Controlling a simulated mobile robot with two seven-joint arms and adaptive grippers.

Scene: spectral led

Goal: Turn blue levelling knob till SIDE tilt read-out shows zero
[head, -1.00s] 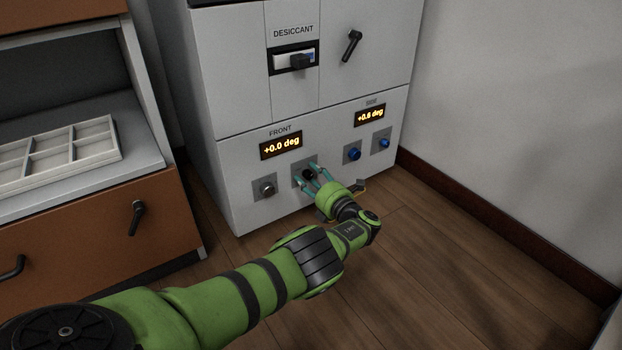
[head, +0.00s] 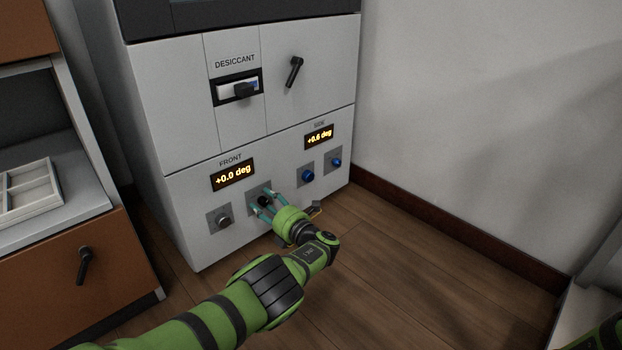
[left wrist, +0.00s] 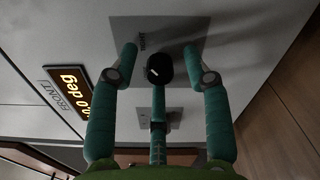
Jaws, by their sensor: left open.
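The larger blue knob (head: 308,176) sits on a grey plate under the SIDE read-out (head: 319,136), which appears to show +0.6 deg. A smaller blue knob (head: 336,162) is right of it. My left gripper (head: 262,201) is at the black knob left of the blue ones, below the FRONT read-out (head: 232,175), which shows +0.0 deg. In the left wrist view, the open teal fingers (left wrist: 166,62) stand around the black knob (left wrist: 159,68), with visible gaps on both sides. The knob bears a white mark. My right gripper is out of view.
A silver knob (head: 223,221) is at the panel's left. Above are the DESICCANT latch (head: 238,89) and a black lever (head: 293,72). A brown drawer cabinet (head: 70,275) with a divided tray (head: 28,190) stands left. Wooden floor before the panel is clear; a wall is right.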

